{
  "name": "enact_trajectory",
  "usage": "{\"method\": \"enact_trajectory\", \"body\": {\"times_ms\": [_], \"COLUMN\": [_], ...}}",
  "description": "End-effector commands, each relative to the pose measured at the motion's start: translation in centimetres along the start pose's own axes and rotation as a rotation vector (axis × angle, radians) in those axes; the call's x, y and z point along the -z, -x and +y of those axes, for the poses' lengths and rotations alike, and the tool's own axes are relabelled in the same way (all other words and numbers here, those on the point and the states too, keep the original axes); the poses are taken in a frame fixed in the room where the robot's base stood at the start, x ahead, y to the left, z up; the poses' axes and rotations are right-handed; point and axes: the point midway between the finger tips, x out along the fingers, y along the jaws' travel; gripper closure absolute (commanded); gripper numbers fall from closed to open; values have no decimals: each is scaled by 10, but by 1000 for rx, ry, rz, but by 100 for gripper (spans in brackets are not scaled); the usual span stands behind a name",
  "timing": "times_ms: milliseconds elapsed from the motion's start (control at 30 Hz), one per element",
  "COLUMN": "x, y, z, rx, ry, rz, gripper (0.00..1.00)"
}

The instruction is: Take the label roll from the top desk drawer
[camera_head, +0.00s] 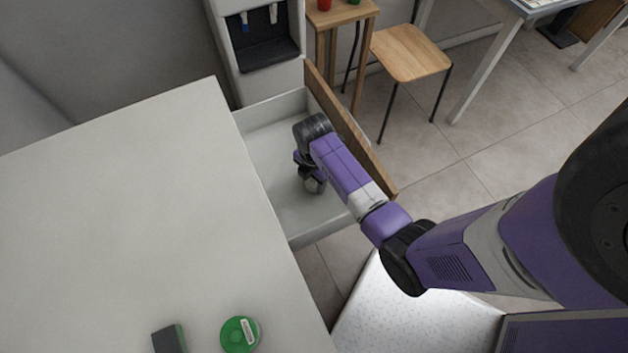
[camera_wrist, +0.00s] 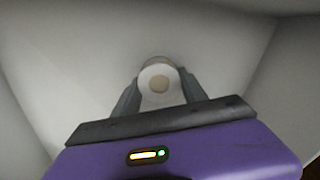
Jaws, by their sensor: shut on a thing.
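The desk drawer (camera_head: 285,205) is pulled open, with a wooden front (camera_head: 345,125) and a pale grey inside. My gripper (camera_head: 312,184) reaches down into the drawer over its front. In the wrist view my gripper (camera_wrist: 159,92) is shut on the label roll (camera_wrist: 159,70), a white roll with a tan round core. One finger is on each side of the roll. In the head view the roll is mostly hidden by my gripper and wrist. The drawer floor (camera_wrist: 75,75) around the roll looks bare in the wrist view.
The white desk top (camera_head: 130,190) lies left of the drawer. A green round item (camera_head: 240,334) and a dark grey block (camera_head: 169,340) lie near its front edge. A water dispenser (camera_head: 262,40), a small wooden stand (camera_head: 342,14) and a stool (camera_head: 410,52) stand beyond the drawer.

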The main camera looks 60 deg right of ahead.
Motion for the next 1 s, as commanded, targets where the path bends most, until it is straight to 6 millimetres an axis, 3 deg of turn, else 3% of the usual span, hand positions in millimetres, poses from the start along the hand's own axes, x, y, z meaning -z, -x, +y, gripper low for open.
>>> {"method": "enact_trajectory", "body": {"times_ms": [167,367,1000], "x": [0,0,0], "y": [4,24,165], "z": [0,1,2], "rx": [0,-4,-6], "ry": [0,0,0], "rz": [0,-1,-1], "gripper": [92,92,92]}}
